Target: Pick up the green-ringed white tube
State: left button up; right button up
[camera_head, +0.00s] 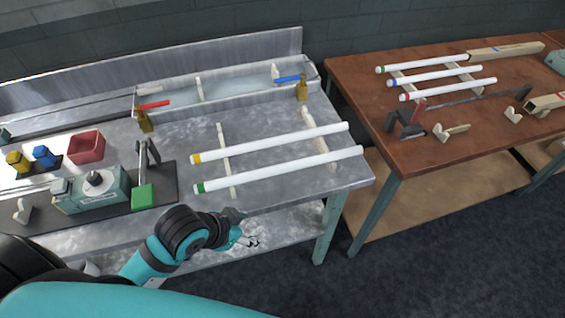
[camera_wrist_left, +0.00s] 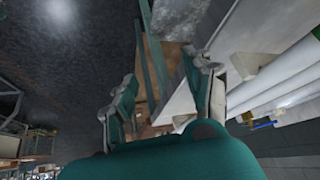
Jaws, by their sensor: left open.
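The green-ringed white tube (camera_head: 280,172) lies on the steel bench, with its green ring at the left end. It rests across two pale supports, nearest the front edge. A yellow-ringed white tube (camera_head: 270,143) lies parallel behind it. My left gripper (camera_head: 246,231) is open and empty in front of the bench edge, on the near side of the green-ringed tube and apart from it. In the left wrist view the open fingers (camera_wrist_left: 165,78) show nothing between them in grasp. My right gripper is out of view.
The steel bench (camera_head: 275,207) also holds a green device (camera_head: 95,192), a red bin (camera_head: 87,147) and a trough (camera_head: 230,105) at the back. Floor lies between the tables.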

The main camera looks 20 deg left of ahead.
pick_arm(q)
jog(key=w+r+m+h, duration=0.3)
jog(key=w+r+m, duration=0.2)
jog(key=w+r, duration=0.1)
jog(key=m+h, duration=0.1)
send_near(285, 166)
jog(key=shift+t, duration=0.4)
jog(key=p+x, duration=0.2)
jog(key=x, duration=0.2)
jog(key=shift+d+f+p, duration=0.2)
jog(key=shift+f+p, duration=0.1)
jog(key=shift+f, duration=0.05)
jog(key=p+x, duration=0.2)
jog(key=x, duration=0.3)
jog(key=shift+f, duration=0.15)
grip_shut()
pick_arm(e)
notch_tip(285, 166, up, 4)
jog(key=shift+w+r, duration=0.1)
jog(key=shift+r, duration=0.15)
